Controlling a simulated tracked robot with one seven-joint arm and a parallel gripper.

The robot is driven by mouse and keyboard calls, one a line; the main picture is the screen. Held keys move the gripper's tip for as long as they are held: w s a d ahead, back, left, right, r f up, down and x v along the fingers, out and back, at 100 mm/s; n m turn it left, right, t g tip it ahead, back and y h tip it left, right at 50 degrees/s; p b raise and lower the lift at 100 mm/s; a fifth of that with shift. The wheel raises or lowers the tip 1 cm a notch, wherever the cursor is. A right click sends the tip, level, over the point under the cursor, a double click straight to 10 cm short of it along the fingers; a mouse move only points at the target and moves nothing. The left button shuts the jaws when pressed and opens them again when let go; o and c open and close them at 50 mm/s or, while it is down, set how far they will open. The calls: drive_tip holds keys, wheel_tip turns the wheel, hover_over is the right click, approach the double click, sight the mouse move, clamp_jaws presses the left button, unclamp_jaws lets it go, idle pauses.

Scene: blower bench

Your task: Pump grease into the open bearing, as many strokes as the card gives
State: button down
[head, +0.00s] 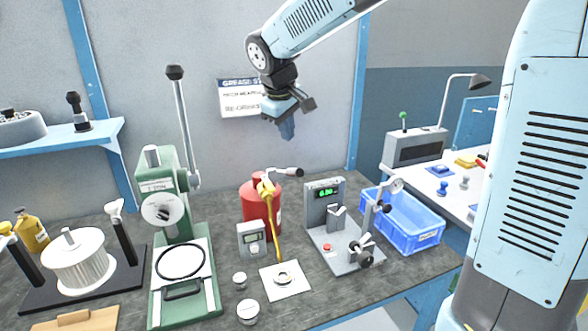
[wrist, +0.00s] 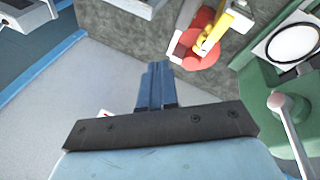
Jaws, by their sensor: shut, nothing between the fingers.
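In the wrist view, the shut fingers (wrist: 155,72) show left of the red pump (wrist: 190,48).
A green press (head: 170,210) with a tall lever stands left of the pump. A small grey meter (head: 251,238) and two small round tins (head: 247,311) sit nearby. A gauge stand (head: 325,215) and a blue crate (head: 412,230) are at the right.

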sight(291, 169)
drive_tip(key=shift+r, duration=0.1)
drive_tip(key=shift+w+a+r, duration=0.1)
drive_tip(key=shift+w+r, duration=0.35)
drive_tip(key=shift+r, duration=0.35)
drive_tip(key=shift+w+a+r, duration=0.1)
drive_tip(key=shift+w+r, duration=0.3)
drive_tip(key=shift+r, duration=0.4)
drive_tip(key=shift+s+f, duration=0.1)
drive_tip(key=shift+f, duration=0.05)
drive_tip(key=shift+s+d+f, duration=0.15)
drive_tip(key=shift+s+f, duration=0.45)
drive_tip(key=shift+f, duration=0.7)
drive_tip(key=shift+s+d+f, duration=0.2)
drive_tip(key=shift+s+f, duration=0.4)
drive_tip(key=shift+f, duration=0.65)
drive_tip(key=shift+s+d+f, duration=0.15)
drive_tip(key=shift+s+f, duration=0.45)
drive_tip(key=shift+f, duration=0.7)
drive_tip(key=shift+f, duration=0.1)
drive_tip(key=shift+s+f, duration=0.2)
